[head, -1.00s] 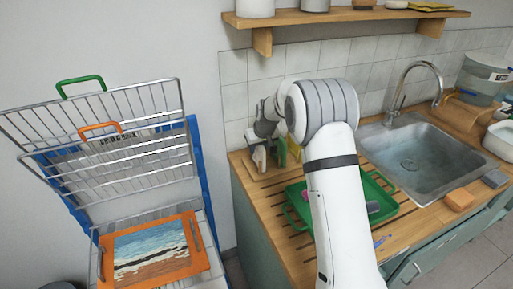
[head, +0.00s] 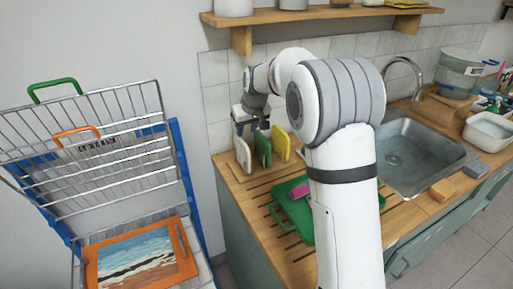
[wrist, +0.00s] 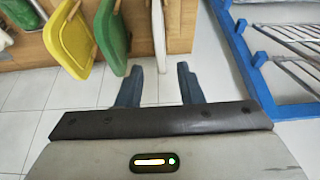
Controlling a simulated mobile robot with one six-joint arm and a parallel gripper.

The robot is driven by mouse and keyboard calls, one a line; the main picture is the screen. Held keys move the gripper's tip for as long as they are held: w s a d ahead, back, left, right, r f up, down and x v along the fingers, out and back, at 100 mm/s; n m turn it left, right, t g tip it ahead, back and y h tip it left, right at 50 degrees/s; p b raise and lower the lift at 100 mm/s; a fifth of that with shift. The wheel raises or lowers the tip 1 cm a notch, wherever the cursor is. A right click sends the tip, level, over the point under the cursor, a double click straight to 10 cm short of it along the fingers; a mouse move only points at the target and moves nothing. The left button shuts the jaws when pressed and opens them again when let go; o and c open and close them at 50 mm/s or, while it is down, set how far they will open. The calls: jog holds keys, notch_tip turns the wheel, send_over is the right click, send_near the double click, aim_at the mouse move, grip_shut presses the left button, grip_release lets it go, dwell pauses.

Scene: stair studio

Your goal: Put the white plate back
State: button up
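The white plate (head: 243,154) stands on edge at the left of the wooden rack on the counter. A green plate (head: 262,148) and a yellow plate (head: 281,143) stand to its right. My gripper (head: 252,124) is above the rack's left part, pointing down, open and empty. In the wrist view, the gripper (wrist: 159,68) has its fingers spread, and the white plate's thin edge (wrist: 159,35) appears between the fingertips; I cannot tell how deep. The green plate (wrist: 112,38) and yellow plate (wrist: 72,42) are left of it there.
A green tray (head: 284,222) with a pink item lies on the slatted counter (head: 246,190). The sink (head: 415,150) is at the right. A wire rack (head: 95,140) and an orange-framed picture (head: 138,262) stand at the left. A shelf (head: 330,14) hangs above.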

jog(key=s+d+r+m+h, duration=0.1)
jog(key=s+d+r, duration=0.25)
jog(key=s, duration=0.65)
jog(key=s+d+r+m, duration=0.1)
jog(key=s+d+r, duration=0.3)
jog(key=s, duration=0.5)
jog(key=s+d+f+m, duration=0.1)
jog(key=s+d+f, duration=0.1)
jog(key=s, duration=0.8)
jog(key=s+d+f+m, duration=0.1)
jog(key=s+d+f, duration=0.2)
jog(key=s, duration=0.7)
jog(key=shift+m+g+h, duration=0.3)
jog(key=shift+g+h, duration=0.1)
